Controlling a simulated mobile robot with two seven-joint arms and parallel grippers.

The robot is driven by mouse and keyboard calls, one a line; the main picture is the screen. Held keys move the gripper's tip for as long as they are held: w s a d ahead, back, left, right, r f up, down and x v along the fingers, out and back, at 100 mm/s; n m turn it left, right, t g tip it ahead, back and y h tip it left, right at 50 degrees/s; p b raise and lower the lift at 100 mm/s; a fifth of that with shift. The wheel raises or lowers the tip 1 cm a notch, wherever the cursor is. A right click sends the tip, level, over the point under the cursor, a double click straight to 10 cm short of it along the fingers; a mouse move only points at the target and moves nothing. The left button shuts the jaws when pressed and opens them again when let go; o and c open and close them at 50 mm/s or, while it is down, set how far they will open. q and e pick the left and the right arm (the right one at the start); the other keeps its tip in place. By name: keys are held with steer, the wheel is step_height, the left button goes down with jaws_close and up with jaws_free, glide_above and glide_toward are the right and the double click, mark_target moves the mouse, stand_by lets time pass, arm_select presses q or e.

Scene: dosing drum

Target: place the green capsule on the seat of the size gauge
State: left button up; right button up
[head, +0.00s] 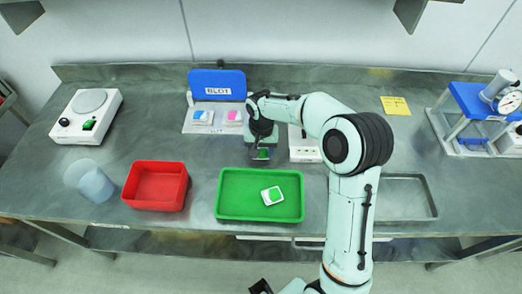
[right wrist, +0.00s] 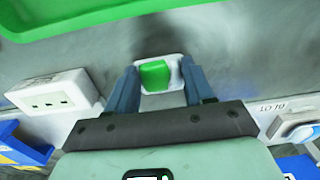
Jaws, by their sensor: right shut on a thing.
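My right gripper (head: 262,143) points down over the bench, behind the green tray. In the right wrist view its two fingers (right wrist: 160,82) are shut on the green capsule (right wrist: 154,75), a rounded green piece with a white part around it. In the head view the capsule (head: 262,154) shows only as a small green patch under the gripper. The size gauge (head: 470,112), a blue-topped stand with a round dial, stands at the far right, well away from the gripper. I cannot make out its seat clearly.
A green tray (head: 230,212) holds another green-and-white piece (head: 272,195). A red bin (head: 156,187), a clear cup (head: 90,181) and a scale (head: 86,115) stand left. A white slotted block (head: 304,150) is close right of the gripper. A blue BLD1 board (head: 217,84) stands behind.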

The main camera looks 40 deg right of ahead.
steer(key=shift+f, duration=0.1)
steer(key=o, duration=1)
